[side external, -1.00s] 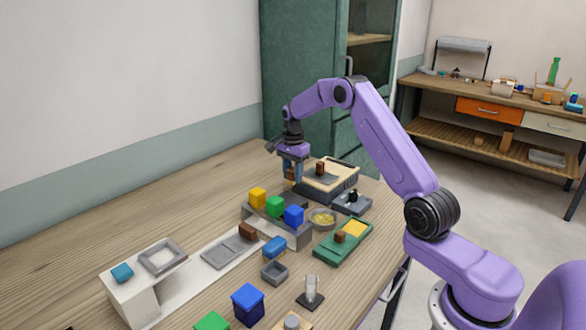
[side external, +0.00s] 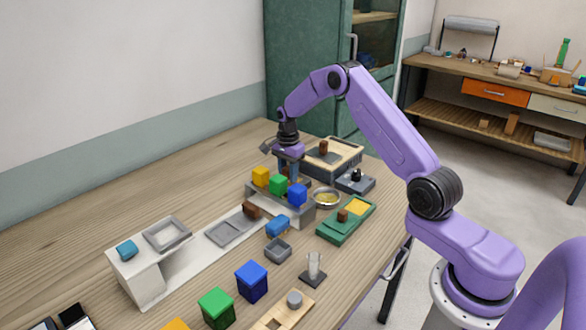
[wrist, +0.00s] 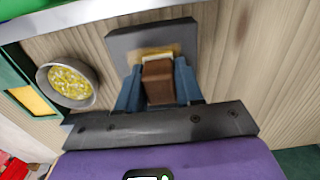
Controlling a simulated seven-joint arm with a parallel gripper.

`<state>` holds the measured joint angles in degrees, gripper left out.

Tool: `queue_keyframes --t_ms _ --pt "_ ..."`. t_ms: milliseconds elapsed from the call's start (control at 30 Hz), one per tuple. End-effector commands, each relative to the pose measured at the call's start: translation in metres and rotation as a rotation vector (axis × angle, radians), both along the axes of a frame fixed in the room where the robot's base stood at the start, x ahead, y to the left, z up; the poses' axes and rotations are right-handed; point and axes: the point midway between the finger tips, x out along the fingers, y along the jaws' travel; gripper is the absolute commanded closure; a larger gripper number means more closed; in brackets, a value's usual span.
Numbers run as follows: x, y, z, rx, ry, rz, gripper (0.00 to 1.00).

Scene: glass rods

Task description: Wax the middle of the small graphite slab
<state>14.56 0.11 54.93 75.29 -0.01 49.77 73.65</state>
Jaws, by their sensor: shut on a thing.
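My gripper (wrist: 158,84) is shut on a brown block with a pale yellow base (wrist: 158,82). The block is upright between the blue fingers. A dark grey slab (wrist: 125,40) shows under and beyond it in the wrist view; I take it for the small graphite slab. The yellow base overlaps the slab in this view, and I cannot tell whether it touches. In the side view my gripper (side external: 289,172) is low behind the coloured cubes, which hide its fingertips, the block's lower part and the slab.
A bowl of yellow bits (wrist: 70,82) stands left of the slab in the wrist view. Yellow (side external: 261,176), green (side external: 278,184) and blue (side external: 297,195) cubes stand close in front of the gripper on a grey stand. A green tray (side external: 335,232) is to the right.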

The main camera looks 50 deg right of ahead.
Motion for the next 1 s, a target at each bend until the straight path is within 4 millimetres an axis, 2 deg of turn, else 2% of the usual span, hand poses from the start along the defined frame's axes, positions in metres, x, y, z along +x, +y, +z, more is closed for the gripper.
queue_keyframes --t_ms 367,1000 --pt "0.0 0.032 0.0 0.001 0.001 0.003 0.93" --pt "0.0 -0.024 0.0 0.0 0.001 -0.002 0.93"
